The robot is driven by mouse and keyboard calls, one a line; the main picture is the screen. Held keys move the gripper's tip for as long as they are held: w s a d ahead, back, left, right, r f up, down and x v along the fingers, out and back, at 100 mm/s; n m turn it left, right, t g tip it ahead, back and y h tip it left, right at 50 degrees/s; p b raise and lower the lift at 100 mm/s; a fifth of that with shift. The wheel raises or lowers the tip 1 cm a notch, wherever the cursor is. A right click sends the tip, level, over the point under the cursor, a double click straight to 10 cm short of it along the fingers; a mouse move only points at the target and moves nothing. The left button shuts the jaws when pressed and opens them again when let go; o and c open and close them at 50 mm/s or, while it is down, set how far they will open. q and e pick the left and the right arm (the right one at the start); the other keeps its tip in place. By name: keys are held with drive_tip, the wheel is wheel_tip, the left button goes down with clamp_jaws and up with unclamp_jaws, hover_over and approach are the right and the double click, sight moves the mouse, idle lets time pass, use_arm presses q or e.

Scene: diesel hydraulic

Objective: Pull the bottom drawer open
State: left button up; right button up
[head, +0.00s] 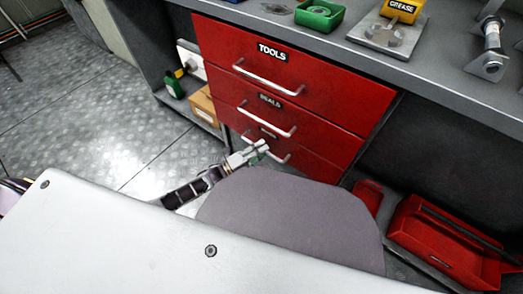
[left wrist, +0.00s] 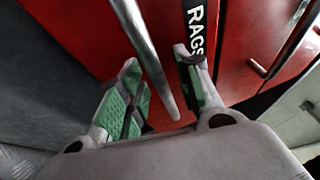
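The bottom drawer (head: 312,166) is the lowest red front of the cabinet and looks closed. Its label reads RAGS in the left wrist view (left wrist: 196,32). Its metal bar handle (head: 283,158) is partly hidden by my left gripper (head: 258,151) in the head view. In the left wrist view the handle (left wrist: 152,60) runs between the two green-padded fingers of my left gripper (left wrist: 160,75). The fingers are apart, with gaps showing beside the bar. My right gripper is not in view.
Two red drawers, TOOLS (head: 310,78) and SEALS (head: 300,118), sit above, both closed. A workbench top (head: 340,50) overhangs them. A red open toolbox (head: 440,240) is at lower right. A cardboard box (head: 203,106) stands left of the cabinet. The floor (head: 110,125) at left is clear.

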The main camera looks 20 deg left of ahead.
use_arm(q)
drive_tip(key=shift+w+d, duration=0.1)
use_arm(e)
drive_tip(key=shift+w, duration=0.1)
use_arm(q)
clamp_jaws()
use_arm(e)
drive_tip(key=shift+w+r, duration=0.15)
use_arm(q)
drive_tip(key=shift+s, duration=0.2)
